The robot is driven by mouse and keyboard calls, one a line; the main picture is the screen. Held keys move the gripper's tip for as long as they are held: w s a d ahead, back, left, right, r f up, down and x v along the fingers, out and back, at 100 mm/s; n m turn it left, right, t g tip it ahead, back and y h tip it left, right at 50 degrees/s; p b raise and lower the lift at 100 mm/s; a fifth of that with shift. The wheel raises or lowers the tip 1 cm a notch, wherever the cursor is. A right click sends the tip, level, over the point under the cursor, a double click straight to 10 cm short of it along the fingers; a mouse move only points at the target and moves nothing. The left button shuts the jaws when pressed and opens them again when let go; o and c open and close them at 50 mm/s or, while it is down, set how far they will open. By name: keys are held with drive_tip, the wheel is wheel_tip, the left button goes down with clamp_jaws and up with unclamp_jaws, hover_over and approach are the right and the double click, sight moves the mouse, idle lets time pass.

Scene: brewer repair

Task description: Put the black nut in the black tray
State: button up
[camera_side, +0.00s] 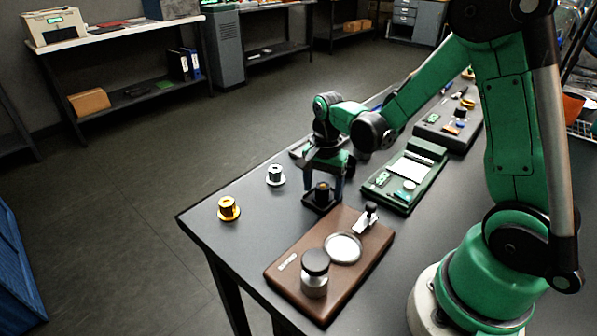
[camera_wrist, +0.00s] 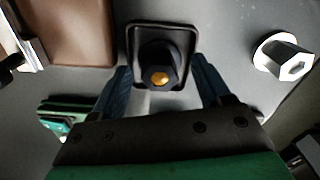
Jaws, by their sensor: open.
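The black nut (camera_side: 322,193) appears to stand upright in the small square black tray (camera_side: 321,209), near the back edge of the brown board. In the wrist view the nut (camera_wrist: 159,68), with a gold-coloured centre, lies inside the rim of the tray (camera_wrist: 188,35), towards its near side. My gripper (camera_side: 323,195) is low over the tray and open, with one blue-grey finger on each side of the nut. In the wrist view the fingers of my gripper (camera_wrist: 161,84) show gaps to the nut.
The brown board (camera_side: 285,275) in front holds a metal jar (camera_side: 315,275) and a round dish (camera_side: 343,248). A green tray (camera_side: 390,196) lies to the right.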

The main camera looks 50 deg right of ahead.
sight(323, 186)
wheel_tip(323, 186, up, 12)
drive_tip(key=s+a+n+t, duration=0.4)
drive_tip(key=a+n+t, duration=0.3)
drive_tip(key=n, duration=0.8)
drive_tip(key=shift+s+a+r, duration=0.15)
drive_tip(key=shift+a, duration=0.1)
idle(0.6)
